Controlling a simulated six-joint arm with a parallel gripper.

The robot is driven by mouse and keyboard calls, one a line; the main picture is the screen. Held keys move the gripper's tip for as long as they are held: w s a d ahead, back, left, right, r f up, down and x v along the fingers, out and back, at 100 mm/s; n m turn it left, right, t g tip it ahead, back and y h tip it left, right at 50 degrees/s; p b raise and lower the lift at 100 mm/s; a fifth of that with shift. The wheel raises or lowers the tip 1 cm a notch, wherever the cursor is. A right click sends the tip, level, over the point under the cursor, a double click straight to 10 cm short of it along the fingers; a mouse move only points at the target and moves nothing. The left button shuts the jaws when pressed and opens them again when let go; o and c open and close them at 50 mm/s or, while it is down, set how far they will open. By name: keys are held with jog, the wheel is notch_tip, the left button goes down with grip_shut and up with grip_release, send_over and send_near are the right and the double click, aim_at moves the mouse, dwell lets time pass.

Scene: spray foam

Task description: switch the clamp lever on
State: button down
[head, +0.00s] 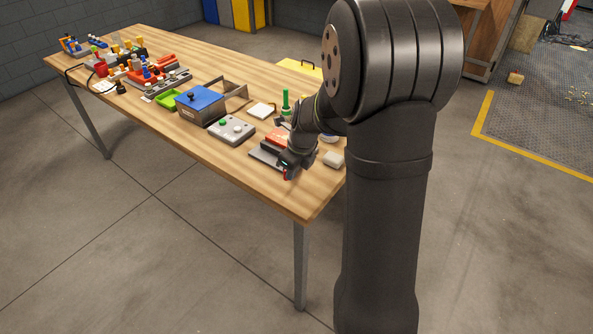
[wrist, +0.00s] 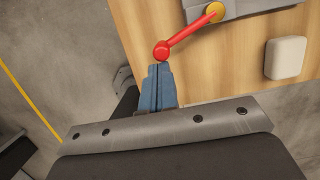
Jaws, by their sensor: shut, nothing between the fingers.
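The clamp lever (wrist: 188,35) is a red bar with a round red knob and a yellow pivot on a grey base (wrist: 245,8), seen at the top of the wrist view. The bar runs from the pivot down and left to the knob. My gripper (wrist: 158,68) is shut, its two blue fingers together. The fingertips are right at the knob; I cannot tell whether they touch it. In the head view my gripper (head: 288,170) is at the near right part of the table, by the grey base (head: 266,155), and my arm partly hides that spot.
A white block (wrist: 285,58) lies on the wooden table (head: 300,205) right of the lever. A grey box with buttons (head: 231,130), a blue-topped box (head: 201,101) and a green tray (head: 167,98) stand farther left. The table's edge is close to my gripper.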

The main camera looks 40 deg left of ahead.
jog(key=shift+w+a, duration=0.25)
jog(key=shift+w, duration=0.55)
jog(key=d, duration=0.4)
jog(key=shift+s+d, duration=0.2)
jog(key=shift+s, duration=0.15)
jog(key=v, duration=1)
jog(key=shift+s+a, duration=0.2)
jog(key=shift+f, duration=0.1)
jog(key=x, duration=0.9)
jog(key=shift+w+f, duration=0.15)
jog(key=shift+f, duration=0.1)
jog(key=w+n, duration=0.1)
jog(key=a+n, duration=0.1)
jog(key=shift+w+f+n+g, duration=0.2)
jog(key=shift+w+n+g, duration=0.1)
jog(key=shift+w, duration=0.1)
jog(key=shift+w+d+n+g, duration=0.2)
jog(key=shift+w+n, duration=0.45)
jog(key=shift+n, duration=0.25)
jog(key=shift+w+d+n+g, duration=0.2)
jog(key=shift+w+n, duration=0.4)
jog(key=shift+n, duration=0.3)
